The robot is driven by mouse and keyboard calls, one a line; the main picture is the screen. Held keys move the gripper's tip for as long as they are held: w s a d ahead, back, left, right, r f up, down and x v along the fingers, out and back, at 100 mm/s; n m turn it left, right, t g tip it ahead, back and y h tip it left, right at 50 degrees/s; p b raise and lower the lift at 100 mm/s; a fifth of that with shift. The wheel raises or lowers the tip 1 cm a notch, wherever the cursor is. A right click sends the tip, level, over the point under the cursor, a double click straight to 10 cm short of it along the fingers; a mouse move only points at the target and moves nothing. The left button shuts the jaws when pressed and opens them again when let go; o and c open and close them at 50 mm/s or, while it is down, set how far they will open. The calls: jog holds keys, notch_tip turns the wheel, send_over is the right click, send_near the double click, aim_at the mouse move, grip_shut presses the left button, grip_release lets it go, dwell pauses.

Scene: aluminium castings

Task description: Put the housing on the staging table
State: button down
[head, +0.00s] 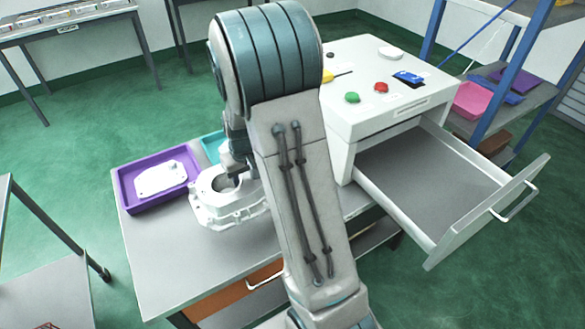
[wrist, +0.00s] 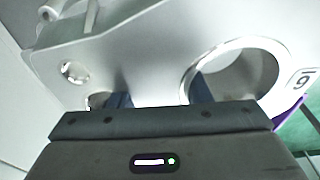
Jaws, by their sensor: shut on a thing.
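The housing (head: 222,208) is a pale aluminium casting with a round opening and a flanged rim. In the head view it is at the grey table's middle, right of the purple tray, and I cannot tell whether it touches the tabletop. My gripper (head: 235,175) is at its upper side, partly hidden behind my arm. In the wrist view the housing (wrist: 150,50) fills the upper part, with a large round hole and a marking at right. My gripper (wrist: 155,98) is shut on the housing's wall. Which table is the staging table is not marked.
A purple tray (head: 125,190) holds a flat pale part (head: 161,180). A teal tray (head: 212,143) is partly hidden. A white cabinet (head: 365,125) has an open, empty drawer (head: 430,185) jutting right. Another table (head: 70,40) stands far left, and a shelf rack (head: 500,100) at right.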

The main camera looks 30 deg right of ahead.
jog(key=s+d+b, duration=0.1)
jog(key=d+b, duration=0.6)
jog(key=b, duration=0.2)
jog(key=a+f, duration=0.2)
jog(key=a, duration=0.2)
jog(key=a+f+p, duration=0.1)
jog(key=a+f, duration=0.1)
jog(key=a, duration=0.1)
jog(key=a+f, duration=0.2)
jog(key=a, duration=0.2)
jog(key=shift+s+a+p, duration=0.3)
jog(key=shift+a, duration=0.05)
jog(key=shift+a+f, duration=0.1)
jog(key=shift+f, duration=2.05)
jog(key=shift+f, duration=0.1)
jog(key=c, duration=0.8)
grip_release()
jog(key=shift+s, duration=0.1)
jog(key=shift+o, duration=0.2)
